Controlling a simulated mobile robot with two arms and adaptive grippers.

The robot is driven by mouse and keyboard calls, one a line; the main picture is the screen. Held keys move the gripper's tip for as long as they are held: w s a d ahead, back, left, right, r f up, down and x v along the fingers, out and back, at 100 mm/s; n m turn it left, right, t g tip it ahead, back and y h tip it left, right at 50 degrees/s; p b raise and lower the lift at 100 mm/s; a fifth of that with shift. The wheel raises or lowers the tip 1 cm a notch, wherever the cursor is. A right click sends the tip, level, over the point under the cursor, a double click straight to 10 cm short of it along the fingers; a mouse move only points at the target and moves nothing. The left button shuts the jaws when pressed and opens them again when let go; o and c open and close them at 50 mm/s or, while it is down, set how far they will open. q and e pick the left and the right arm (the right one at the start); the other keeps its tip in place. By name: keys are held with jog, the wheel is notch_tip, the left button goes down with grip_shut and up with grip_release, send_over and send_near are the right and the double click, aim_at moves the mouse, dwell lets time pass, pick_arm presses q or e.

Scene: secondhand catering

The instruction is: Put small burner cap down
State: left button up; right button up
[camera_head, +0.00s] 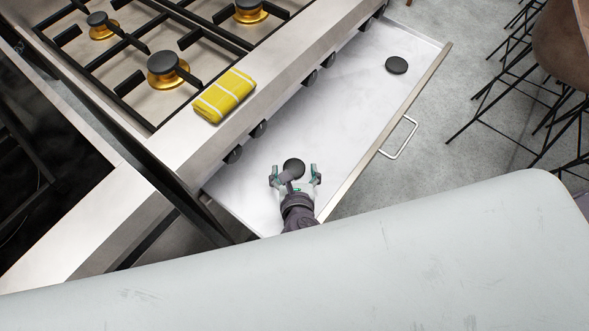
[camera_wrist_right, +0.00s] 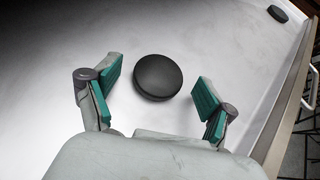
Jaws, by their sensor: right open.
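A small black burner cap (camera_head: 293,168) lies flat in the open drawer (camera_head: 330,115) below the stove. My right gripper (camera_head: 295,177) is open around this cap, with a finger on each side and a gap to both. The right wrist view shows the cap (camera_wrist_right: 158,77) just ahead of and between the green finger pads of the gripper (camera_wrist_right: 153,92), touching neither. A second black burner cap (camera_head: 396,65) lies at the far end of the drawer and also shows in the right wrist view (camera_wrist_right: 277,14). My left gripper is not in view.
The stove (camera_head: 180,140) has black grates, brass burners and a row of knobs (camera_head: 260,128) along the drawer's left side. A folded yellow cloth (camera_head: 224,95) lies on its front edge. The drawer's middle is clear. Stools (camera_head: 540,80) stand at the right.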

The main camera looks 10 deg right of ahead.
jog(key=shift+r, duration=0.15)
jog(key=v, duration=1.2)
jog(key=shift+b, duration=0.4)
jog(key=shift+s, duration=0.1)
